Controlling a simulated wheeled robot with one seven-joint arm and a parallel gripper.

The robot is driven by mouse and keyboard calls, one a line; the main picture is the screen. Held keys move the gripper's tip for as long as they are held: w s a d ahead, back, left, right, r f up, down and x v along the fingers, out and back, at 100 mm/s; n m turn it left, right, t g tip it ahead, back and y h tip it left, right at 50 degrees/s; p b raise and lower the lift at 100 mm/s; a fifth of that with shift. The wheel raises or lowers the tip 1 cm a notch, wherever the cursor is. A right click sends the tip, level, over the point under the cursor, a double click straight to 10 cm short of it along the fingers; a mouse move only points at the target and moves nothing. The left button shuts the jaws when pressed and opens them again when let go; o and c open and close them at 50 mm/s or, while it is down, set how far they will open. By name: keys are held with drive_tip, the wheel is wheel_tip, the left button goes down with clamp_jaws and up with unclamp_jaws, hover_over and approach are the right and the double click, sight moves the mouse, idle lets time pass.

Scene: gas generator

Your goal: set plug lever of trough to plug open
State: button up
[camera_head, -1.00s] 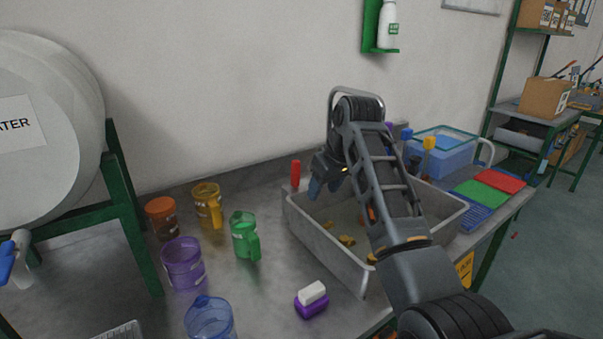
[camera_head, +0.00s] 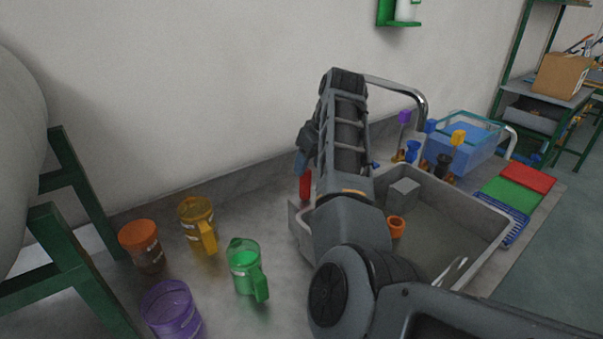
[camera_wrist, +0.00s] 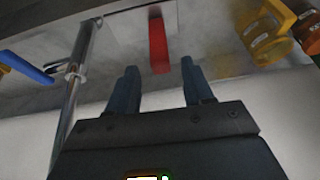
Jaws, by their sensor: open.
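The trough (camera_head: 480,207) is a grey metal basin set in the counter. A red upright lever (camera_head: 305,186) stands at its left back corner, near the wall; I take it for the plug lever. In the wrist view the red lever (camera_wrist: 158,45) lies straight ahead, in line with the gap between my fingers. My gripper (camera_wrist: 159,70) is open, with nothing held. In the head view my gripper (camera_head: 303,155) is mostly hidden by my arm and sits just above the red lever. I cannot tell whether a fingertip touches it.
A curved metal faucet pipe (camera_head: 410,90) rises behind the trough; it also shows beside my gripper in the wrist view (camera_wrist: 75,95). Orange (camera_head: 141,245), yellow (camera_head: 199,222), green (camera_head: 245,266) and purple (camera_head: 171,310) jugs stand left. The wall is close behind.

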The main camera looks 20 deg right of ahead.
sight(304, 178)
drive_tip(key=shift+p+x, duration=0.3)
drive_tip(key=shift+x, duration=2.85)
drive_tip(key=shift+c, duration=0.5)
clamp_jaws()
